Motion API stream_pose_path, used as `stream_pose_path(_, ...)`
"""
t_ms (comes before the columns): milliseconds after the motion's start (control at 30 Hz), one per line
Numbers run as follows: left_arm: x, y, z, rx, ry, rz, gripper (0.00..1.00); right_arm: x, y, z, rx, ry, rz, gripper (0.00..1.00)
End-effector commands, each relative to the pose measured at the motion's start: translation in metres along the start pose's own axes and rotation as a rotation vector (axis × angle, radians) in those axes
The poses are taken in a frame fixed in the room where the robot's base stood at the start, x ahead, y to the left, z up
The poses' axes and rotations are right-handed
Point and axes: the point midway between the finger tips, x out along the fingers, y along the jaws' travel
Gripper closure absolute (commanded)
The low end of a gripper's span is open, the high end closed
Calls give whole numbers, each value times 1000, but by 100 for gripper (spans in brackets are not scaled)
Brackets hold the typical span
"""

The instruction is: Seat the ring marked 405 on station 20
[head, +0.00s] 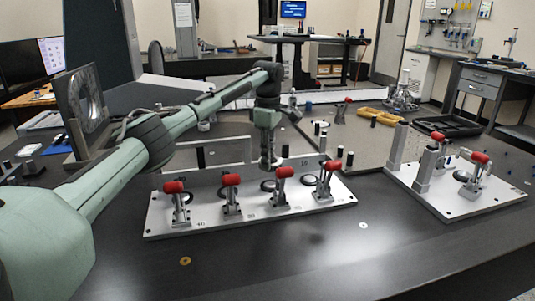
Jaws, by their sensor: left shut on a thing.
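My left gripper (268,165) points down above the back edge of the pale fixture plate (245,219), behind the second and third clamps from the left. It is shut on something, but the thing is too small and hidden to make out. The plate carries a row of several red-handled toggle clamps (231,180) with dark round seats (268,185) beside them. Station numbers are printed along the front, too small to read surely. No ring marking is legible. A brass-coloured ring (185,261) and a pale ring (363,225) lie flat on the dark table. My right gripper is out of view.
A second fixture plate (455,198) with red-handled clamps and upright posts stands at the right. Small dark and white cylinders (320,128), a yellow tray (380,116) and a black tray (447,126) lie behind. The dark table's front (300,265) is mostly clear.

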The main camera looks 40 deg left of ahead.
Motion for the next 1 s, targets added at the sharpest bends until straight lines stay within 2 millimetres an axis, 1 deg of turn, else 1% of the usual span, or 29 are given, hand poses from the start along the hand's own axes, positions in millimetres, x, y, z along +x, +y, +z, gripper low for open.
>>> stream_pose_path(167, 12, 0, 0, 0, 0, 1, 100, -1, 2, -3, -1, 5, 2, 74)
stream_pose_path(500, 35, 0, 0, 0, 0, 1, 100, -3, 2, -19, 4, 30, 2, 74)
stream_pose_path(800, 55, 0, 0, 0, 0, 1, 100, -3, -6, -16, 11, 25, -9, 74)
stream_pose_path(1000, 53, 0, 1, 0, -1, 2, 100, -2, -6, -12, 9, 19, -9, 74)
